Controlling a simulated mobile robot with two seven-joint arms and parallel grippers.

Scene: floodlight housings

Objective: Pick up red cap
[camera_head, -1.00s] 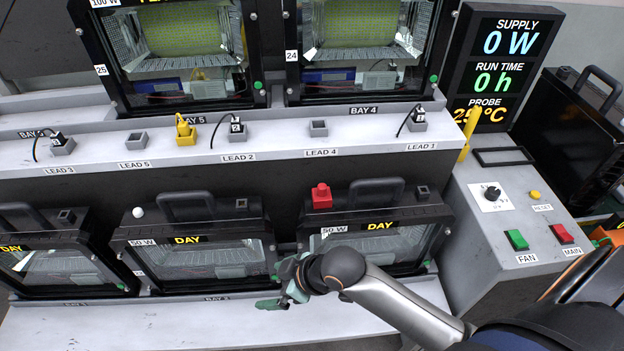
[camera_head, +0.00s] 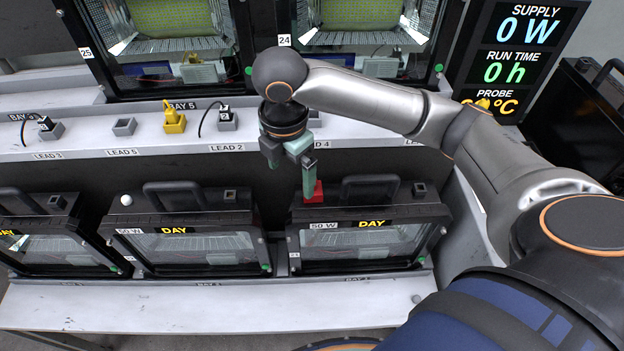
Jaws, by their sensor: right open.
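The red cap (camera_head: 313,193) sits on top of the right-hand lower floodlight housing (camera_head: 340,212), left of that housing's black handle. My right gripper (camera_head: 291,182) points down over it from above, with its fingers apart. One green finger hangs in front of the cap and hides part of it; the other finger is to the left of the cap. Nothing shows between the fingers. I cannot tell whether the finger touches the cap. My left gripper is not in view.
A shelf above holds sockets, black plugs and a yellow plug (camera_head: 174,121). A middle lower housing (camera_head: 190,222) with a white knob (camera_head: 126,200) stands to the left. Black handles (camera_head: 369,190) rise from the housings.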

